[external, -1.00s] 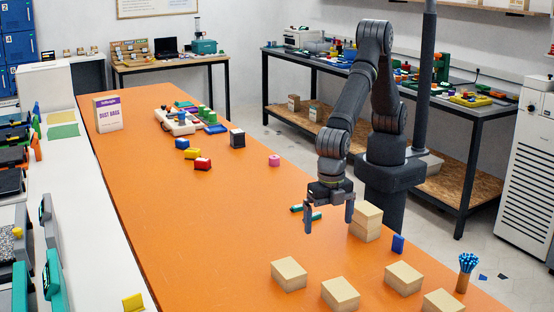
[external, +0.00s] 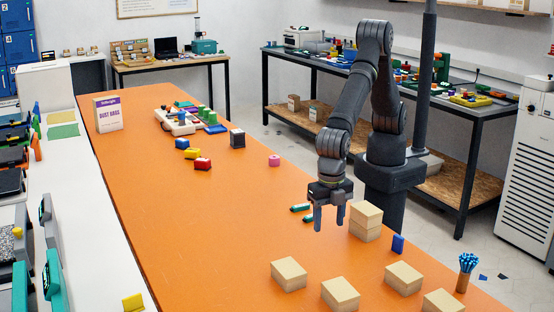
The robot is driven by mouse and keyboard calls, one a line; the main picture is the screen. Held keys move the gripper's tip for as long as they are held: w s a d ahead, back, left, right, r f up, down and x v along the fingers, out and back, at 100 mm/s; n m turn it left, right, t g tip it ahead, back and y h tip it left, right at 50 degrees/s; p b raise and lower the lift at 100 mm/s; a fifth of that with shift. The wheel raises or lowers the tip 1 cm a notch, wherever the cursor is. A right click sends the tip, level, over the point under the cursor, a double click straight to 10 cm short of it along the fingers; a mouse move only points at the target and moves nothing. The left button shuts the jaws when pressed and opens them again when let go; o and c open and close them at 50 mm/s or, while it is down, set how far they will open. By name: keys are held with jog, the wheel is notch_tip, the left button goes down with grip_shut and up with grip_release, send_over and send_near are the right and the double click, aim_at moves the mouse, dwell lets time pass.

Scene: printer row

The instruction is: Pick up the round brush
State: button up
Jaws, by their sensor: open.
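A small upright item with a brown, wood-like lower part and a bunched blue top (external: 467,265) stands near the right end of the orange table. It looks like a round brush, but it is too small to tell from a cup of blue sticks. My gripper (external: 329,225) points down over the table, well to the left of it. Its two fingers are apart, with nothing seen between them. Teal-and-dark small pieces (external: 300,208) lie just left of the fingers. Whether the fingertips touch the table cannot be told.
Two stacked tan blocks (external: 366,222) stand just right of my gripper.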

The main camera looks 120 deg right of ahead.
jog(key=s+a+r, duration=0.3)
jog(key=a, duration=0.6)
jog(key=s+a+r, duration=0.3)
jog(key=a, duration=0.6)
notch_tip(320, 180, up, 6)
jog(key=m, duration=0.2)
send_over(466, 270)
jog(key=s, duration=0.2)
jog(key=f, duration=0.7)
jog(key=d+f, duration=0.1)
jog(key=f, duration=0.2)
jog(key=shift+f, duration=0.35)
jog(key=shift+w+a+f, duration=0.1)
jog(key=shift+w+f, duration=0.1)
jog(key=shift+f, duration=1.3)
jog(key=shift+w+f, duration=0.15)
jog(key=shift+f, duration=1.35)
jog(key=c, duration=1.1)
